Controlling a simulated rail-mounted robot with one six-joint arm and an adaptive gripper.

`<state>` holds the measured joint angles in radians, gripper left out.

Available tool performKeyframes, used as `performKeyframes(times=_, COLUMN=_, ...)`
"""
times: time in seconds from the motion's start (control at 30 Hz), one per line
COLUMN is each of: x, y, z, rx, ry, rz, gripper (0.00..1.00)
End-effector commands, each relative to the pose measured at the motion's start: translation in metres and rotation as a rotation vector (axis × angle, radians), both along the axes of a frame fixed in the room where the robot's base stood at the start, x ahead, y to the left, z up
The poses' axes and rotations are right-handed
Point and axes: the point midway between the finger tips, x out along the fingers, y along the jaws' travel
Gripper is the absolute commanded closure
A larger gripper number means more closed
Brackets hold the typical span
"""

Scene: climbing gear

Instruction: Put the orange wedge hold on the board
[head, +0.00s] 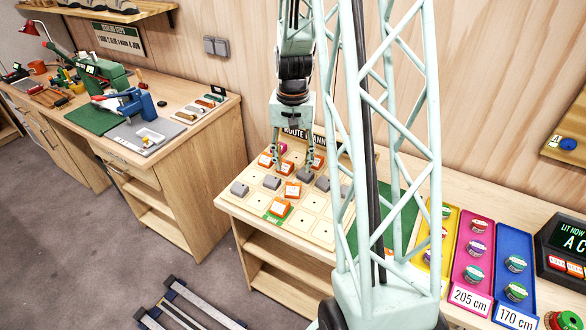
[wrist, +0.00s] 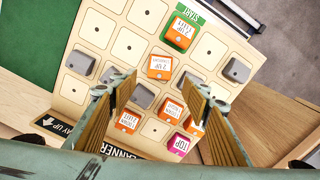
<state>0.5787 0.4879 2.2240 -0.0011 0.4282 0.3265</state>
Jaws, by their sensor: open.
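The slanted route board (head: 318,204) stands on the bench in the head view, and its panels (wrist: 97,28) fill much of the wrist view. Several orange holds sit on it, one by the green START label (head: 278,208) and one a little above it (head: 292,190). Several grey holds, one at the left (head: 239,188), also sit on it. I cannot tell for sure which orange piece is the wedge hold. My gripper (head: 294,167) is over the upper middle of the board, fingers apart. In the wrist view an orange hold (wrist: 160,67) shows between the fingertips, with no visible grip on it.
Yellow, pink (head: 470,262) and blue (head: 515,278) trays with round tins lie on the bench to the right, beside a dark display box (head: 562,250). A green mat (head: 398,222) lies next to the board. Another workbench with tools (head: 130,105) stands left, across a floor gap.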

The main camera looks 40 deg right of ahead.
Motion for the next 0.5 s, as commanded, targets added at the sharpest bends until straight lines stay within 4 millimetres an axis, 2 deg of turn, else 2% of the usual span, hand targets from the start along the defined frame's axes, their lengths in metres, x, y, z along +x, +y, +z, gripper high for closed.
performKeyframes(times=0.2, x=-0.0002, y=0.0000, z=0.0109, rx=0.000, ry=0.000, rz=0.000, gripper=0.56)
performKeyframes(times=0.5, x=-0.0002, y=0.0000, z=0.0126, rx=0.000, ry=0.000, rz=0.000, gripper=0.56)
